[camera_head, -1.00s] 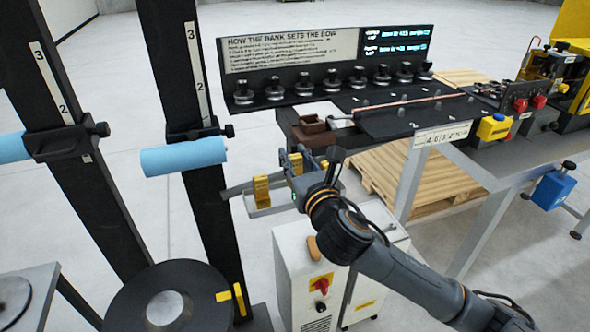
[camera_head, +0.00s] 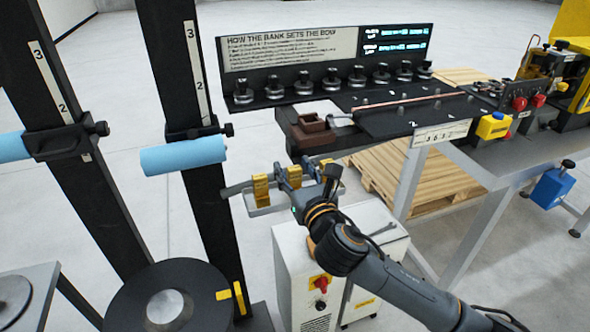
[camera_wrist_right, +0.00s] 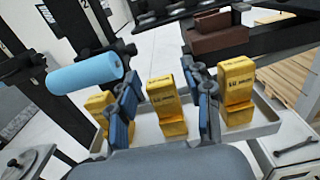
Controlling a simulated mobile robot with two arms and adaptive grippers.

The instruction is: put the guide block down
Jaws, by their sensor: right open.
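A yellow guide block (camera_wrist_right: 165,106) stands upright between the two blue-padded fingers of my right gripper (camera_wrist_right: 166,108) in the right wrist view. The fingers are spread, with a visible gap on both sides of the block. In the head view the same block (camera_head: 294,176) stands in the row over the pale tray, and my right gripper (camera_head: 291,184) is around it. One yellow block (camera_wrist_right: 237,88) stands to its right and another (camera_wrist_right: 98,104) to its left, partly hidden by a finger. The tray (camera_wrist_right: 262,122) appears under the blocks. My left gripper is not in view.
A brown block (camera_head: 313,132) sits on the bench end behind the tray. A blue roll (camera_head: 183,156) on a black post is close on the left. A wrench (camera_wrist_right: 296,149) lies at the right in the wrist view. A white cabinet (camera_head: 300,262) stands below.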

